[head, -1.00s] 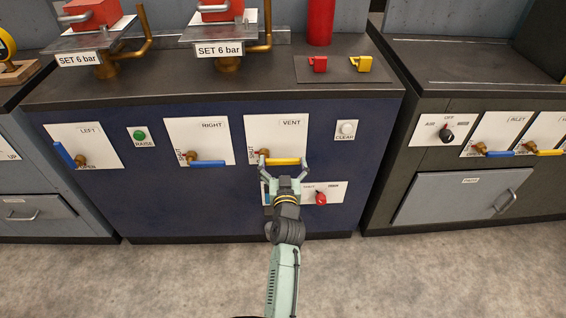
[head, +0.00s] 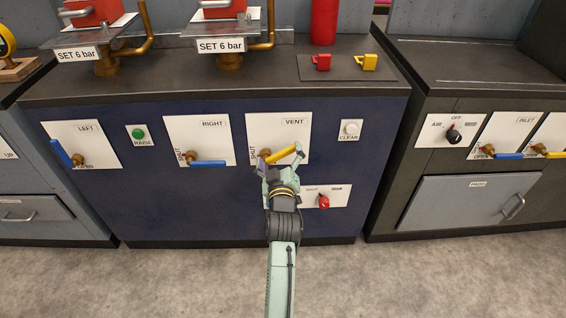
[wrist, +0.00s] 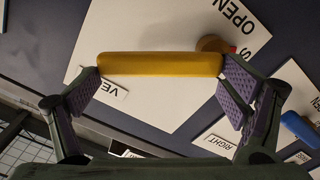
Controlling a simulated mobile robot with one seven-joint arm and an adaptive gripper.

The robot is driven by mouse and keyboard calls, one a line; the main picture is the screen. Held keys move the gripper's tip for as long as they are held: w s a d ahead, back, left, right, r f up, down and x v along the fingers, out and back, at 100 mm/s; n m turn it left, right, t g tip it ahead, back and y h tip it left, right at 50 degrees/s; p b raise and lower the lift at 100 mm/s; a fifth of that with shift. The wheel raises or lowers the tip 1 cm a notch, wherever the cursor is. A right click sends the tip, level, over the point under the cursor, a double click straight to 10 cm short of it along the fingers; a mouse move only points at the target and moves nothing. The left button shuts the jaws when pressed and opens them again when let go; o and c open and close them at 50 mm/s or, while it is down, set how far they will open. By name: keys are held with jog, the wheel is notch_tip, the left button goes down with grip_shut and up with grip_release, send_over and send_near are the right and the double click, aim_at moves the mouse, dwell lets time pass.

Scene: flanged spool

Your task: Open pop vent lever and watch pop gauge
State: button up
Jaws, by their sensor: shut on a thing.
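The yellow vent lever (head: 284,154) is on the white panel marked VENT (head: 292,122) on the blue cabinet front. It slopes up to the right from its brass pivot, off the horizontal. My gripper (head: 280,160) is shut on it, one finger near each end. In the wrist view the lever (wrist: 160,64) spans between the purple finger pads, and the word OPEN shows on the panel beyond the pivot. A yellow-rimmed round gauge (head: 6,42) is cut off at the left edge; I cannot tell whether it is the pop gauge, and its reading is not legible.
The RIGHT panel's blue lever (head: 208,163) is level; the LEFT panel's blue lever (head: 61,153) is tilted. A red knob (head: 323,202) sits just below right of my gripper. A white CLEAR button (head: 350,128) is to the right. Open floor lies in front.

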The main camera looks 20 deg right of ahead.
jog(key=n, duration=0.1)
jog(key=a+r+n, duration=0.1)
jog(key=n, duration=0.1)
jog(key=shift+w+a+r, duration=0.1)
jog(key=shift+w, duration=0.1)
jog(key=n, duration=0.1)
jog(key=a+n, duration=0.1)
jog(key=n, duration=0.1)
jog(key=shift+w+a+r+n, duration=0.25)
jog(key=shift+a+r+n, duration=0.05)
jog(key=shift+r, duration=0.1)
jog(key=n, duration=0.1)
jog(key=a+n, duration=0.1)
jog(key=n, duration=0.1)
jog(key=shift+w+a+r+p, duration=0.15)
jog(key=shift+w+a+p, duration=0.05)
jog(key=shift+p, duration=0.1)
jog(key=shift+w+a+n+p, duration=0.1)
jog(key=shift+a+n+p, duration=0.25)
jog(key=shift+n, duration=0.55)
jog(key=shift+a, duration=0.1)
jog(key=o, duration=1.4)
jog(key=shift+f, duration=0.2)
